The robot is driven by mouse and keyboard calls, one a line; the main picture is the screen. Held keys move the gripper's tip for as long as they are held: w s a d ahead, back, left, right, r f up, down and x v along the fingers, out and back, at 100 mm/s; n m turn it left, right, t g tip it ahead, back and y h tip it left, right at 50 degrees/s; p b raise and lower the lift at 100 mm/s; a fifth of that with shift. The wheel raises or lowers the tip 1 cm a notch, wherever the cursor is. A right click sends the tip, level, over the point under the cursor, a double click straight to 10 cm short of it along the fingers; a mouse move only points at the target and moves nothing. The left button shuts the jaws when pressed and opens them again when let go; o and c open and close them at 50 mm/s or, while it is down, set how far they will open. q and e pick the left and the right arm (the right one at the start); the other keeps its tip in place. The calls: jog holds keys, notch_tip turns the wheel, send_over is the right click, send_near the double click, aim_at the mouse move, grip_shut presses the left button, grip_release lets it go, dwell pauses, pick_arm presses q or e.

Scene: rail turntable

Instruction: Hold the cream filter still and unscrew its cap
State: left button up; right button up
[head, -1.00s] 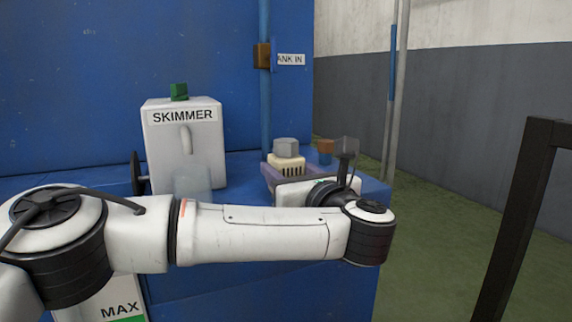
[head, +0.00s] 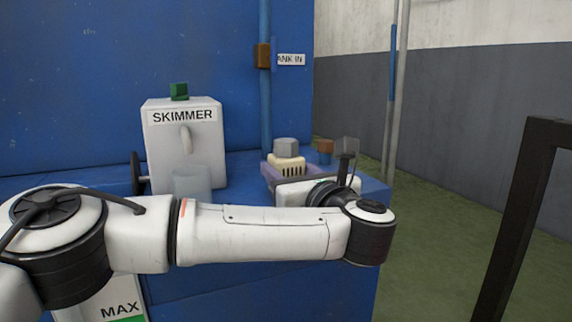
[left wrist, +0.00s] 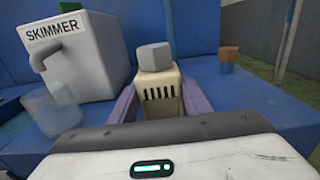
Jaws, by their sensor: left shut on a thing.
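The cream filter (head: 288,163) stands on the blue ledge, with a grey faceted cap (head: 285,146) on top. In the left wrist view the filter (left wrist: 160,97) shows dark slots on its front, and the cap (left wrist: 154,57) sits on it. My left gripper (head: 290,172) is shut on the filter's body, its purple fingers on either side below the cap. The gripper's own housing hides the filter's lower part. Nothing touches the cap. My right gripper is in neither view.
A white skimmer box (head: 165,150) with a green knob (head: 179,91) stands to the left, a translucent cup (left wrist: 52,110) before it. A small orange and blue piece (left wrist: 229,60) is right of the filter. A blue pipe (head: 265,100) rises behind. A dark frame (head: 515,200) stands at right.

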pick_arm(q)
jog(key=o, duration=1.6)
jog(key=shift+s, duration=0.1)
